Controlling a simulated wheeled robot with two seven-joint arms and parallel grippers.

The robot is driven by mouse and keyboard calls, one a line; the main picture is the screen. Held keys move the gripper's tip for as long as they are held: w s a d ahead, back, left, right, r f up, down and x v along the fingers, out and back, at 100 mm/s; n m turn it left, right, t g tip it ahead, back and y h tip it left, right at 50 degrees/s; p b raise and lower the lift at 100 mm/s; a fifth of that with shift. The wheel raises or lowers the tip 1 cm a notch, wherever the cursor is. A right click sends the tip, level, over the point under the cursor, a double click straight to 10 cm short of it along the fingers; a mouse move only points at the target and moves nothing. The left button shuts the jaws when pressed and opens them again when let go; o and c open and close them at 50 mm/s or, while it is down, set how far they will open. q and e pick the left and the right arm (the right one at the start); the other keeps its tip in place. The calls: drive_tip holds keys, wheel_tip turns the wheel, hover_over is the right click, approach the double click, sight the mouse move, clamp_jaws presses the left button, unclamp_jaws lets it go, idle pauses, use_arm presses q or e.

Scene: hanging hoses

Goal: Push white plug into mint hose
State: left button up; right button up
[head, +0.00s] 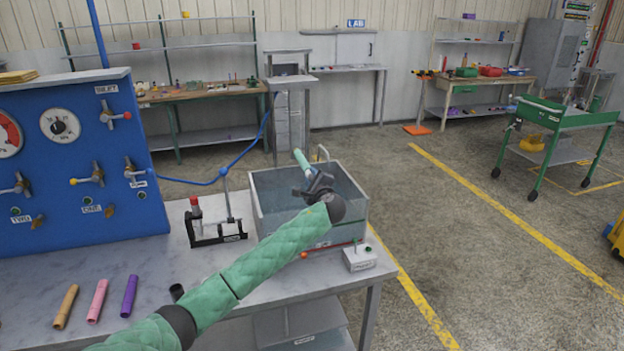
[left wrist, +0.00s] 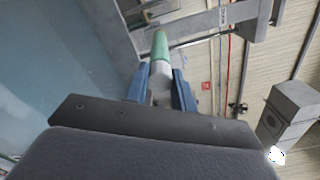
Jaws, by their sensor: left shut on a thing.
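My left gripper (head: 318,183) is above the glass-sided tank, at the end of my green-sleeved arm. In the left wrist view its two blue fingers (left wrist: 161,92) are shut on the white plug (left wrist: 160,69). The mint hose (left wrist: 160,45) stands in line just beyond the plug, and the two appear to meet. How deep the plug sits in the hose cannot be told. In the head view the mint hose (head: 301,159) shows as a short piece sticking up past the gripper. My right gripper is not in view.
The tank (head: 262,213) stands on the grey table. A black stand (head: 217,238) is left of it, and a small white box (head: 360,259) is at its front right. Orange (head: 66,306), pink (head: 97,300) and purple (head: 129,295) tubes lie in front of the blue panel (head: 70,160).

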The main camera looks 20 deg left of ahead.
sight(311, 177)
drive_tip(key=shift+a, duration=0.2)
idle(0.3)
use_arm(q)
drive_tip(key=shift+w+a, duration=0.2)
drive_tip(key=shift+w, duration=0.15)
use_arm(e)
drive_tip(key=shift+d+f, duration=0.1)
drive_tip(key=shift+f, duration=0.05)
use_arm(q)
drive_tip(key=o, duration=1)
drive_tip(key=shift+a, duration=0.1)
drive_tip(key=shift+o, duration=0.2)
drive_tip(key=b+v, duration=0.3)
drive_tip(key=v, duration=0.3)
drive_tip(key=shift+w+f, duration=0.1)
drive_tip(key=shift+f, duration=0.1)
drive_tip(key=shift+b+v, duration=0.3)
drive_tip(key=shift+v, duration=0.65)
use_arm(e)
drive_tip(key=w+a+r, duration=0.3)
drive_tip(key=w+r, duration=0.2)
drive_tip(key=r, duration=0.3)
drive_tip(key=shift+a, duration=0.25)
